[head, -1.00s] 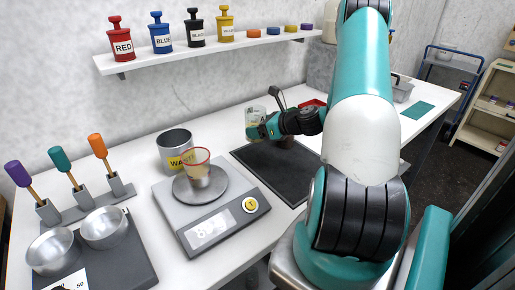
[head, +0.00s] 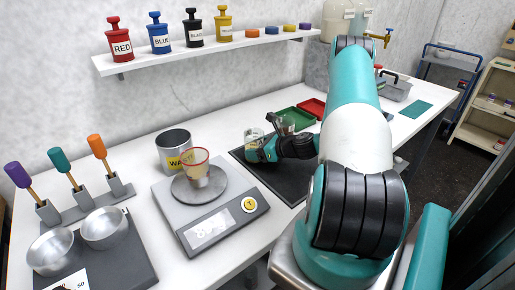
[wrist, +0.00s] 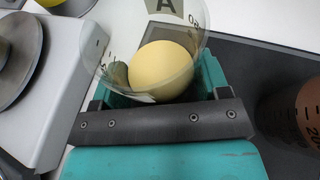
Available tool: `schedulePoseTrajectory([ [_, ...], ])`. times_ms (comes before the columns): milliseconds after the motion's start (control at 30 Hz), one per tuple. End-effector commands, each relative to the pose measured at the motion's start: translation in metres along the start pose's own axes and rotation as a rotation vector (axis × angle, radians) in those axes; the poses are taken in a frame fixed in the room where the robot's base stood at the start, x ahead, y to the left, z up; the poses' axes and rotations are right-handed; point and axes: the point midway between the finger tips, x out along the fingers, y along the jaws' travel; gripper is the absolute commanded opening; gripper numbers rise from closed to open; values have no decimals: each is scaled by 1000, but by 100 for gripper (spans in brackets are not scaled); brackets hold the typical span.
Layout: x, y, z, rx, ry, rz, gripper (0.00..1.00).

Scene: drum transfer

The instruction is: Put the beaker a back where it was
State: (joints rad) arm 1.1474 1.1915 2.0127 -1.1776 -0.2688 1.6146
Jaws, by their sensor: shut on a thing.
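Beaker a (wrist: 182,62) is clear, carries an "A" label and holds a pale yellow content. My gripper (wrist: 165,95) is shut around it in the wrist view. In the head view the beaker (head: 254,136) is partly hidden by my gripper (head: 262,150), over the far left part of the dark mat (head: 287,183). I cannot tell whether its base touches the mat.
A red-rimmed beaker (head: 196,168) stands on the scale (head: 210,205), left of my gripper. The waste can (head: 174,146) is behind it. A brownish marked vessel (wrist: 303,112) is close on the right. Green (head: 296,120) and red (head: 312,107) trays lie behind.

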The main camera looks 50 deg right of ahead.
Motion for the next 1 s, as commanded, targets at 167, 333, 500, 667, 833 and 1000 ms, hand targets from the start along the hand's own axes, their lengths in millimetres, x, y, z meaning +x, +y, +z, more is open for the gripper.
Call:
schedulePoseTrajectory([
  [167,0,0,-1,0,0,0,94],
  [333,0,0,-1,0,0,0,94],
  [500,-5,-1,2,1,0,-3,94],
  [667,-33,-1,1,2,0,-6,94],
  [833,-72,-2,1,2,0,-7,94],
  [1000,-103,-1,1,1,0,-5,94],
])
